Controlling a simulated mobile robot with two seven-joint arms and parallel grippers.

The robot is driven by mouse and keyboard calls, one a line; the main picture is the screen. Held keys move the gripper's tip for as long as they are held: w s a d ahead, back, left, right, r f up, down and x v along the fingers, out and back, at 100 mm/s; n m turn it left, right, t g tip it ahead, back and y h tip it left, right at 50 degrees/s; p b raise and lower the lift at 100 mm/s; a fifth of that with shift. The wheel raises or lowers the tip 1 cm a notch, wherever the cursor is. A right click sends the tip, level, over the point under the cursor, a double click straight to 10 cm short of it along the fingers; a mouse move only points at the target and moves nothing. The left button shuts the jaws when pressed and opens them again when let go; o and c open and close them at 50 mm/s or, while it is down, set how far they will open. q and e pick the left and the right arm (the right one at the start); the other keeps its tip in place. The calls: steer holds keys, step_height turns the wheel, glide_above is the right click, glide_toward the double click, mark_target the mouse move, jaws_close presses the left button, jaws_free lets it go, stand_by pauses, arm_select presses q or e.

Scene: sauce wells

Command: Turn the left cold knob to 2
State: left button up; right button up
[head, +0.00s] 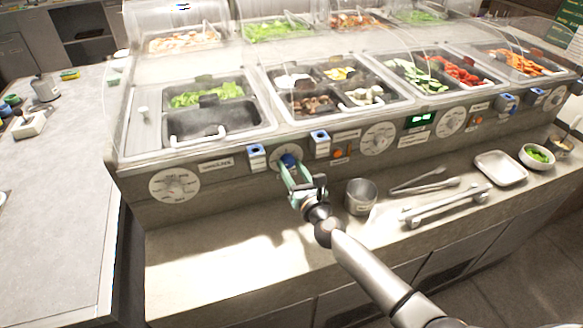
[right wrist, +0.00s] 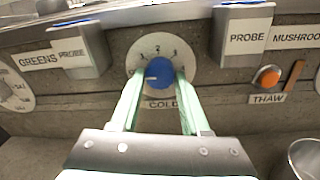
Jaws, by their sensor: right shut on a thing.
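The left cold knob is a blue round knob (right wrist: 159,73) on a white dial (right wrist: 178,55) marked 1, 2 and 3, above a COLD label. A pale mark on the knob points left, nearer the 1 side than the 2 at the top. In the head view the knob (head: 289,160) sits on the counter's front panel. My right gripper (head: 288,168) reaches it from the front, and its green fingers (right wrist: 159,90) are shut on the knob's two sides. My left gripper is not in view.
Probe holders (right wrist: 240,38) flank the dial, and an orange THAW button (right wrist: 267,77) is to the right. On the ledge are a metal cup (head: 361,197), tongs (head: 425,186), a tray (head: 501,168) and a bowl of greens (head: 537,156). The ledge's left part is clear.

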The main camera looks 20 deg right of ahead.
jaws_close()
steer(key=shift+m, duration=0.3)
steer(key=m+b, duration=0.2)
steer(key=shift+f+m, duration=0.15)
steer(key=shift+m, duration=0.25)
steer(key=m+b, duration=0.2)
steer(key=m, duration=0.2)
steer(key=shift+m, duration=0.3)
steer(key=m+b, duration=0.1)
steer(key=m, duration=0.1)
steer(key=m+b, duration=0.1)
steer(key=m, duration=0.2)
steer(key=shift+a+m+t+h, duration=0.1)
steer(key=shift+m+t+h, duration=0.2)
steer(key=m+b, duration=0.1)
steer(key=m, duration=0.3)
steer(key=shift+m, duration=0.3)
steer(key=shift+r, duration=0.2)
